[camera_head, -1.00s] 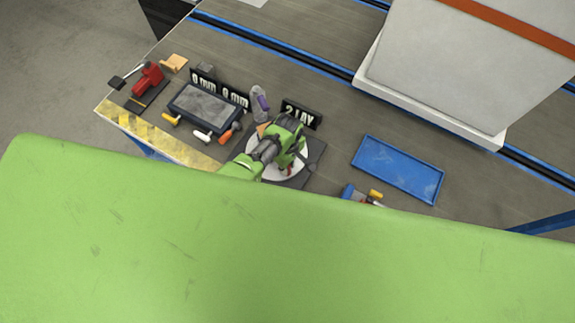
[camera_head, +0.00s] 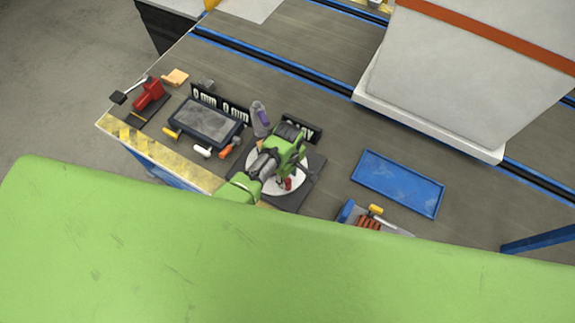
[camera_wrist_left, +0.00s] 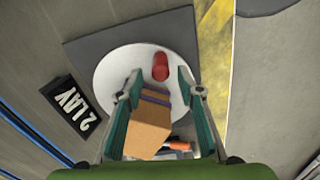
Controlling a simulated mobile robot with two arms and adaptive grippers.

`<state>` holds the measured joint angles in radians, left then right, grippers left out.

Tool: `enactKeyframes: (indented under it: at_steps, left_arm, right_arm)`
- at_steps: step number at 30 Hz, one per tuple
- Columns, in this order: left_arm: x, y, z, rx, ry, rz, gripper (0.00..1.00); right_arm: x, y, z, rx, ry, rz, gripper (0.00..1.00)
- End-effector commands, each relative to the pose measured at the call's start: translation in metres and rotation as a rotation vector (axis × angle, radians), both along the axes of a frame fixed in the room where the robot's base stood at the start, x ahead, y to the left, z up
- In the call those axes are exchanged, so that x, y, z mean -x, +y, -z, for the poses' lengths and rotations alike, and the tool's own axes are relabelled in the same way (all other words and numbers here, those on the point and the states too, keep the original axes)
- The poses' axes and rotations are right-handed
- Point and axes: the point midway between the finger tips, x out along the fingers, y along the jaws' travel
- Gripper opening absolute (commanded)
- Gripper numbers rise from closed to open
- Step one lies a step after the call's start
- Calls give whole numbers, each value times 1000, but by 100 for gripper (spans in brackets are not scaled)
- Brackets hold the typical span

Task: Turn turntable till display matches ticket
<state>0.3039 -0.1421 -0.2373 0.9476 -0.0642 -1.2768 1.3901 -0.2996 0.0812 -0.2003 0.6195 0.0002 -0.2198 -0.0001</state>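The turntable is a white disc (camera_head: 297,181) on a dark square base; the disc also shows in the left wrist view (camera_wrist_left: 108,75). A red piece (camera_head: 287,184) stands on the disc, and it shows in the wrist view (camera_wrist_left: 160,66) beyond the fingertips. My left gripper (camera_head: 283,168) is over the disc. In the wrist view its fingers (camera_wrist_left: 159,84) are spread, with an orange-brown block with purple bands (camera_wrist_left: 150,128) between them; a gap shows on the right. I cannot make out a ticket. My right gripper is out of view.
Black displays reading "0 mm" (camera_head: 204,96) stand behind a dark tray (camera_head: 205,121). Yellow, white and orange-handled tools lie before it. A red device (camera_head: 148,93) is far left. An empty blue tray (camera_head: 398,183) lies right, before a large white box (camera_head: 450,75).

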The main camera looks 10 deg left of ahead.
Motion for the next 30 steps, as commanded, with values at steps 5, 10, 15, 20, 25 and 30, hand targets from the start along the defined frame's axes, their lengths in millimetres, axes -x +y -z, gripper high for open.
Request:
enactKeyframes:
  at_steps: [5, 10, 15, 20, 25, 30]
  left_arm:
    - [-1, -1, -29, 3, -4, 0, 34]
    - [-1, -1, -57, 2, -4, -1, 34]
    - [-1, -1, -78, 3, -3, 0, 34]
    - [-1, -1, -88, 2, -1, 0, 34]
    - [-1, 0, -89, 1, 0, 0, 34]
    - [-1, 0, -89, 1, 0, 0, 34]
  right_arm:
    - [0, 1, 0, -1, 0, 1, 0]
    - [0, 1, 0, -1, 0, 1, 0]
    - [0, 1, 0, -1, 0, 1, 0]
    - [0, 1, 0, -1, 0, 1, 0]
    - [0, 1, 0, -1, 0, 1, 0]
    - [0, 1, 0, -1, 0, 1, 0]
